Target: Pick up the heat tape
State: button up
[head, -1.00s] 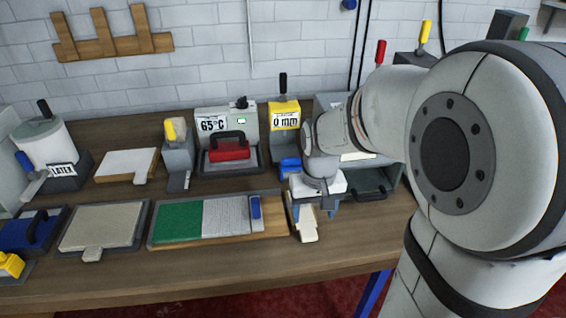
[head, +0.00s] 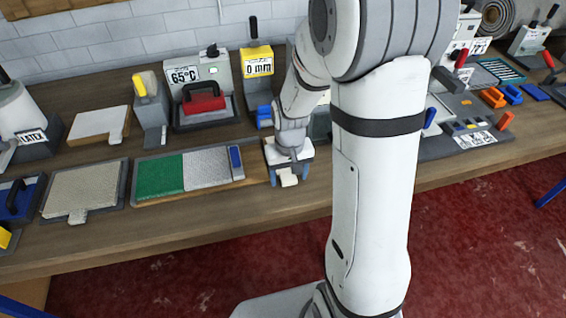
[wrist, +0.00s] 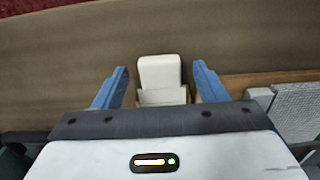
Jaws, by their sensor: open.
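The heat tape (head: 288,180) appears to be the small cream-white block with a stepped end on the bare wood near the table's front edge. In the wrist view the heat tape (wrist: 161,75) sits between the two blue fingers, with a visible gap on each side. My gripper (wrist: 160,82) is open around it and touches neither side. In the head view my gripper (head: 288,175) points down at the tape, and its white body and fingers hide part of it.
A board with green and grey pads (head: 160,177) lies just left of my gripper. Bare wood lies in front; orange and blue pieces lie far right.

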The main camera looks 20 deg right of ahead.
jog(key=shift+c, duration=0.5)
jog(key=c, duration=1)
jog(key=shift+o, duration=0.2)
